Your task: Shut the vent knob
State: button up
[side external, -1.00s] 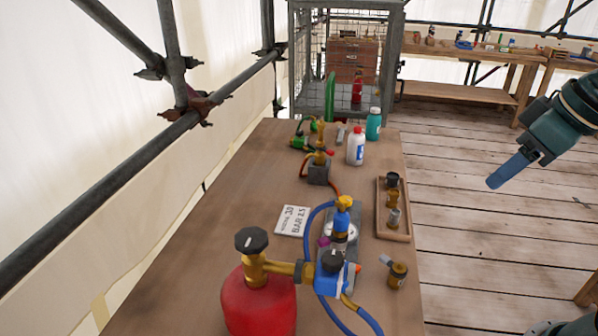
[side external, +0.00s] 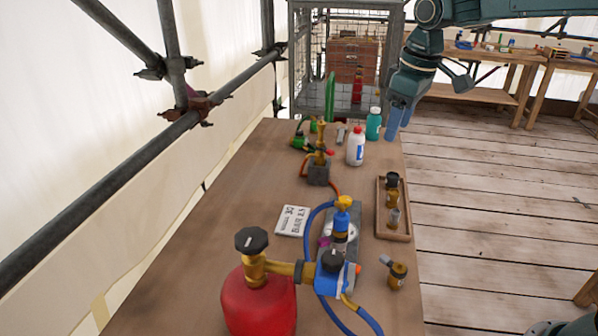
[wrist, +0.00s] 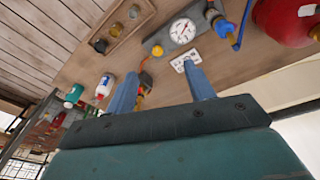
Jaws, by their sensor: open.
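No label reading "vent" is legible, so I cannot tell which knob is the vent knob. A yellow knob (side external: 344,200) tops a blue fitting on the grey gauge stand; a yellow cap shows beside the gauge (wrist: 182,30) in the wrist view. A black knob (side external: 333,259) sits on the blue regulator (side external: 331,281), and a larger black knob (side external: 251,240) tops the red cylinder (side external: 259,301). My gripper (side external: 398,122) is open and empty, above the bench's far right edge, well away from these knobs. Its two blue fingers (wrist: 161,86) show in the wrist view.
Bottles, white (side external: 356,147) and teal (side external: 374,124), stand close to my gripper. A wooden tray (side external: 408,225) of brass fittings lies at the right edge. A torch on a grey block (side external: 318,174), a printed card (side external: 292,221) and a blue hose (side external: 309,228) occupy the bench. The left side is clear.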

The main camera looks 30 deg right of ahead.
jog(key=w+f+n+g, duration=0.1)
jog(key=w+f, duration=0.4)
jog(key=w, duration=0.2)
jog(key=n+g, duration=0.1)
send_over(345, 199)
notch_tip(345, 199, down, 7)
jog(key=shift+r, duration=0.15)
notch_tip(345, 199, down, 14)
jog(key=shift+r, duration=0.1)
dwell(0.4)
jog(key=c, duration=1)
